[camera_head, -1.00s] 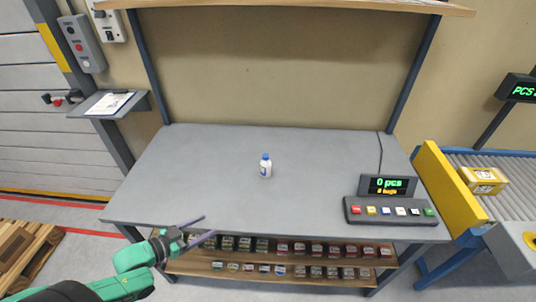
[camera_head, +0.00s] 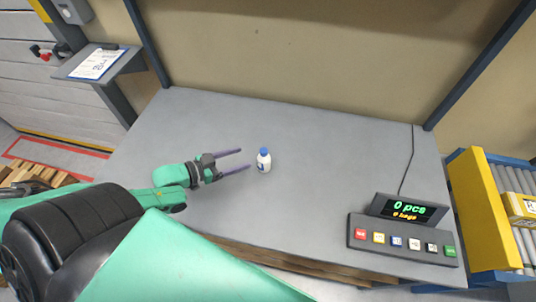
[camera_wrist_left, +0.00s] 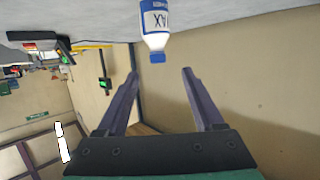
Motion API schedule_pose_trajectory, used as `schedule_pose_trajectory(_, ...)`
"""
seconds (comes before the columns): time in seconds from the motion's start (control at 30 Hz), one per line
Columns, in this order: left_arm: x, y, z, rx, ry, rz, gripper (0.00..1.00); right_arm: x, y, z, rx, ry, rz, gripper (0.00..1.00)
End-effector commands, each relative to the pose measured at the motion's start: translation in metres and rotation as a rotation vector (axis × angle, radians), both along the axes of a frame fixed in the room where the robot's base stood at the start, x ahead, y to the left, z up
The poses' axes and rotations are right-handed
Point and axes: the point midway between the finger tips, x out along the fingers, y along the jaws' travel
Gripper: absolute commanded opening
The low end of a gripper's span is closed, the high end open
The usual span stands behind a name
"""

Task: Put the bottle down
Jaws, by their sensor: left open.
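A small white bottle (camera_head: 264,161) with a blue cap and blue label stands upright on the grey table (camera_head: 330,150). My left gripper (camera_head: 245,160) is open and empty, its two fingers pointing right toward the bottle. The fingertips are close to the bottle's left side, and I see no contact. In the left wrist view the bottle (camera_wrist_left: 155,25) appears upside down, beyond the tips of the open fingers (camera_wrist_left: 160,75). My right gripper is not in view.
A button panel (camera_head: 402,240) with a display (camera_head: 403,208) stands at the table's right front. A conveyor with a yellow side plate (camera_head: 470,205) is at the far right. A shelf with a clipboard (camera_head: 95,63) is at the left. The table around the bottle is clear.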

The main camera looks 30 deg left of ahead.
Motion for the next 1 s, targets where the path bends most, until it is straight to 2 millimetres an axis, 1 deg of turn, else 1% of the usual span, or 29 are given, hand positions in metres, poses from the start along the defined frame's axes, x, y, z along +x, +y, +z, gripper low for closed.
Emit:
schedule_pose_trajectory(0.03, 0.009, -0.005, -0.004, -0.002, -0.008, -0.001, 0.69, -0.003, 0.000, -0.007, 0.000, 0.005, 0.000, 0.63)
schedule_pose_trajectory(0.2, 0.039, -0.022, -0.014, -0.003, -0.008, 0.002, 0.69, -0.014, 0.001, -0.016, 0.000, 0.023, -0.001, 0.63)
schedule_pose_trajectory(0.33, 0.059, -0.034, -0.021, -0.002, -0.006, 0.002, 0.69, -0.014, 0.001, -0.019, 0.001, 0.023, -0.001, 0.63)
schedule_pose_trajectory(0.57, 0.078, -0.046, -0.029, -0.002, -0.004, 0.001, 0.69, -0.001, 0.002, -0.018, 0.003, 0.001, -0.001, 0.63)
schedule_pose_trajectory(0.7, 0.098, -0.058, -0.039, -0.001, -0.005, 0.001, 0.69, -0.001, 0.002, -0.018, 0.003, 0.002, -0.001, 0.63)
schedule_pose_trajectory(0.8, 0.107, -0.064, -0.043, -0.001, -0.003, 0.000, 0.69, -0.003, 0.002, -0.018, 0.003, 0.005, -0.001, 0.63)
schedule_pose_trajectory(1.0, 0.109, -0.065, -0.045, 0.001, 0.000, -0.001, 0.69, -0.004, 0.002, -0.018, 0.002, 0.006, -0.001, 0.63)
